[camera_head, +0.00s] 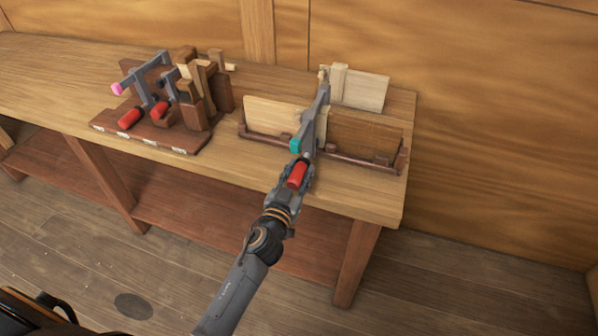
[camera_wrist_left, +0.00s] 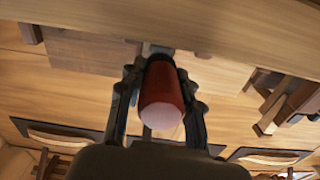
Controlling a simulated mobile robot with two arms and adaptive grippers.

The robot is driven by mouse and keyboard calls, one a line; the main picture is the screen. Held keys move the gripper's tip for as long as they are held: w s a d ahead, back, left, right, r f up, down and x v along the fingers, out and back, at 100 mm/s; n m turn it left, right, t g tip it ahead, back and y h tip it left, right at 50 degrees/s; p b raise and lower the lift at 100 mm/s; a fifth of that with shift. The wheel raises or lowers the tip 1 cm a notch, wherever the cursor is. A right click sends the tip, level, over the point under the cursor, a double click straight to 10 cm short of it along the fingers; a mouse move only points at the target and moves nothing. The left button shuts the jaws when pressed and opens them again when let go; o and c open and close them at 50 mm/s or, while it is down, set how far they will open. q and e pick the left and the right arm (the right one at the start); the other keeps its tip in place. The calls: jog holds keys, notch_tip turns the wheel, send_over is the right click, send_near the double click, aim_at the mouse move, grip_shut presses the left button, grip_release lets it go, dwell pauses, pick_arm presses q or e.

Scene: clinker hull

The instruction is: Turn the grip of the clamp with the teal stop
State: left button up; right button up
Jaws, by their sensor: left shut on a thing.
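The clamp with the teal stop (camera_head: 296,146) is a grey bar clamp (camera_head: 310,120) set across upright boards at the right part of the bench. Its red grip (camera_head: 297,174) points toward me. My left gripper (camera_head: 291,185) is shut on the red grip, with a finger on either side. In the left wrist view the red grip (camera_wrist_left: 162,95) lies between the two dark fingers, its pale end toward the camera. The contact points are partly hidden. My right gripper is not in view.
A dark wooden rack (camera_head: 120,138) at the left holds more clamps with red grips, one with a pink stop (camera_head: 117,89), and wooden blocks (camera_head: 190,95). Boards (camera_head: 362,138) stand in a brown holder (camera_head: 262,137) around the clamp. The bench front (camera_head: 230,180) between them is clear.

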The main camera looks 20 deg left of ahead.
pick_arm(q)
jog(key=m, duration=0.3)
jog(key=shift+m+b, duration=0.3)
jog(key=shift+b, duration=0.05)
jog(key=m, duration=0.3)
jog(key=shift+f+m+b, duration=0.1)
jog(key=shift+m+b, duration=0.2)
jog(key=shift+b, duration=0.05)
jog(key=m, duration=0.3)
jog(key=shift+b, duration=0.3)
jog(key=shift+m, duration=1.9)
jog(key=o, duration=1.2)
jog(key=shift+w, duration=0.1)
jog(key=shift+c, duration=0.2)
